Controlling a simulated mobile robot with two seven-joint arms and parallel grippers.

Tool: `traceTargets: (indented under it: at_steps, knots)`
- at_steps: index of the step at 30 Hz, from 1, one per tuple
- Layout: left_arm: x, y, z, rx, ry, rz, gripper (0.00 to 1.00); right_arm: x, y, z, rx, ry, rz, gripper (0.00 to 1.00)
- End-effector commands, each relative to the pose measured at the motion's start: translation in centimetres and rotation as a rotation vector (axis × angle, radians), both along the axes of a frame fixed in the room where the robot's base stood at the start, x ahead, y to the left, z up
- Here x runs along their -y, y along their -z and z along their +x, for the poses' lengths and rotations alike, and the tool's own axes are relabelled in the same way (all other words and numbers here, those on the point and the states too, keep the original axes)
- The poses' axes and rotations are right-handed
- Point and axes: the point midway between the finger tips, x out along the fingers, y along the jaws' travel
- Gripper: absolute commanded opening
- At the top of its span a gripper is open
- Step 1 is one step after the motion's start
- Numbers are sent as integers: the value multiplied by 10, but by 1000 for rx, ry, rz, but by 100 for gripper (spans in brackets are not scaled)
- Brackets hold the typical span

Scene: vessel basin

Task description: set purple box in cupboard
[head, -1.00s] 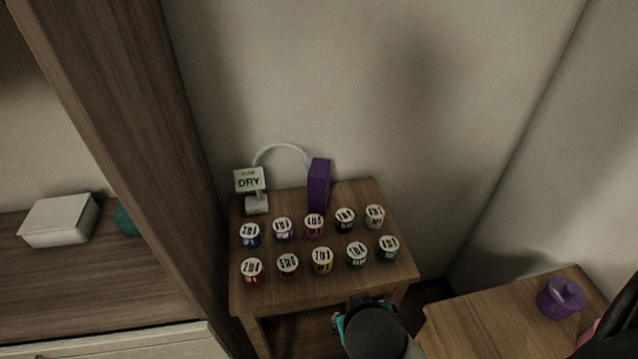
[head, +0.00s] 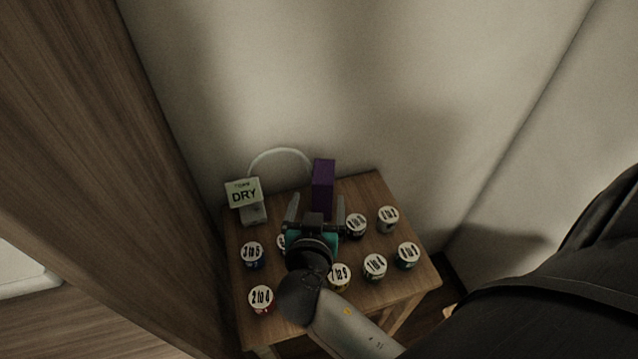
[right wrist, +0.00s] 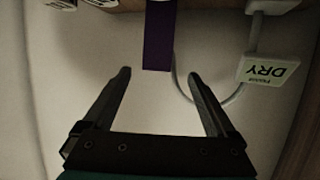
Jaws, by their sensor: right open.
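The purple box (head: 323,186) stands upright at the back of the small wooden table, against the wall side. It also shows in the right wrist view (right wrist: 159,38), just beyond and between the fingers. My right gripper (head: 316,208) is open and empty over the table, in front of the box, with its fingers pointing toward the back. In the right wrist view (right wrist: 160,85) the box lies ahead of the fingertips, not between them. A wooden cupboard panel (head: 150,180) fills the left of the head view. My left gripper is not in view.
A "DRY" sign (head: 244,194) on a stand with a white curved tube (head: 281,151) is left of the box. Several labelled jars (head: 375,267) stand in rows on the table (head: 411,281), close around my right arm. Walls close off the back and right.

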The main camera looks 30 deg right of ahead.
Motion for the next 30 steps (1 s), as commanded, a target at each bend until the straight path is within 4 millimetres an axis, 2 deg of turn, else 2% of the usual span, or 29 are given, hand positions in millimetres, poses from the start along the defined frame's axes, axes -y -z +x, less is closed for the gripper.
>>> traceTargets:
  at_steps: [3, 9, 17, 24, 30]
  knots:
    - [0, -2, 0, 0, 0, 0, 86, 16, 7, 21, 2, 0, -6, 92]
    - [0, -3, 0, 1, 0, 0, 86, 35, 20, 48, 1, -1, -3, 92]
    - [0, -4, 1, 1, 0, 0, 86, 45, 26, 61, -1, 0, -1, 92]
    - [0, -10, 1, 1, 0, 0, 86, 67, 27, 84, 0, 1, -5, 92]
    - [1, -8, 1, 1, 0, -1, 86, 75, 36, 97, -2, -1, -1, 92]
